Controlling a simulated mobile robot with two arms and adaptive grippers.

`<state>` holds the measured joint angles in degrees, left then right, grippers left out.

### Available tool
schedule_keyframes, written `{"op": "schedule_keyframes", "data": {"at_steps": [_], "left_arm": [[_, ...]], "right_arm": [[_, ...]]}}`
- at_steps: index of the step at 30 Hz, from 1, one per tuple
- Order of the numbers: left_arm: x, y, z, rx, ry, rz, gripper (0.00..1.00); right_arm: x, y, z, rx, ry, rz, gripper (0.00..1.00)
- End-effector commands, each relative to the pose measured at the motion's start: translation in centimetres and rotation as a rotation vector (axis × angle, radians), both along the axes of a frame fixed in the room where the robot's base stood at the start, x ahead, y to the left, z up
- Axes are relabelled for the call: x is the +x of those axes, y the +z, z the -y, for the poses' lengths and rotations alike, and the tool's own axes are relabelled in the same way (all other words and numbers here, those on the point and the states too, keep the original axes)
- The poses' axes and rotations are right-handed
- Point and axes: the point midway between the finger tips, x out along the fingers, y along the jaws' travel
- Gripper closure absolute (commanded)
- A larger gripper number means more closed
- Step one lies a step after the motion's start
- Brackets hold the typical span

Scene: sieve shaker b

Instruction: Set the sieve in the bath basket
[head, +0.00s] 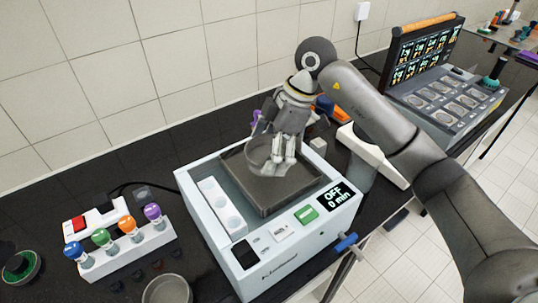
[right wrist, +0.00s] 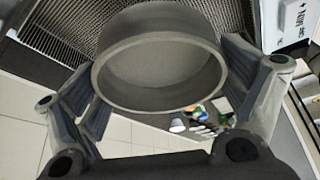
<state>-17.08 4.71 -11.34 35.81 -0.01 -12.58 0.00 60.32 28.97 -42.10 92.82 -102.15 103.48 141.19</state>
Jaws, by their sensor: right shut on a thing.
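The sieve (head: 261,158) is a round grey metal ring. My right gripper (head: 284,158) is shut on it, above the basket. In the right wrist view the sieve (right wrist: 160,75) is between the two fingers, its open rim facing the camera. The bath basket (head: 262,204) is a dark, shallow square tray set in the top of the white bath (head: 237,262). Its mesh (right wrist: 62,28) shows behind the sieve in the right wrist view. I cannot tell whether the sieve touches the basket floor. My left gripper is not in view.
A white rack (head: 130,254) with several colour-topped bottles stands left of the bath. A round metal pan (head: 167,290) lies at the front, and a green-centred round item (head: 20,266) lies far left. A panelled device (head: 450,95) stands at the back right. A blue-handled tap (head: 346,242) sticks out at the bath's right.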

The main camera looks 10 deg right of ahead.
Motion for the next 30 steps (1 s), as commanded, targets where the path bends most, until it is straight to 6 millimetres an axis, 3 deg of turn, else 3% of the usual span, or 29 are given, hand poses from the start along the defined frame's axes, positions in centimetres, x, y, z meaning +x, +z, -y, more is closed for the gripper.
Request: {"op": "schedule_keyframes", "data": {"at_steps": [5,12,23,24,26,30], "left_arm": [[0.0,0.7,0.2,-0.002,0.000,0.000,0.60],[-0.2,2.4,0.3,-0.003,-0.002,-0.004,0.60],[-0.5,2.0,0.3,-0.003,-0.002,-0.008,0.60],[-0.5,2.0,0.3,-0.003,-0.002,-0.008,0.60],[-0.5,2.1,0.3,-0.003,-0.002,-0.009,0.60],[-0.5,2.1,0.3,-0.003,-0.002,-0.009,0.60]], "right_arm": [[1.0,-1.3,0.4,0.000,-0.003,-0.003,0.34],[0.9,-4.0,0.3,0.000,0.000,0.000,0.34],[0.9,-4.6,0.3,0.000,0.000,0.001,0.34],[0.9,-4.7,0.3,0.000,0.000,0.001,0.06],[0.9,-4.6,0.3,0.000,0.000,0.001,0.00],[0.9,-4.6,0.3,0.000,0.000,0.001,0.00]]}}
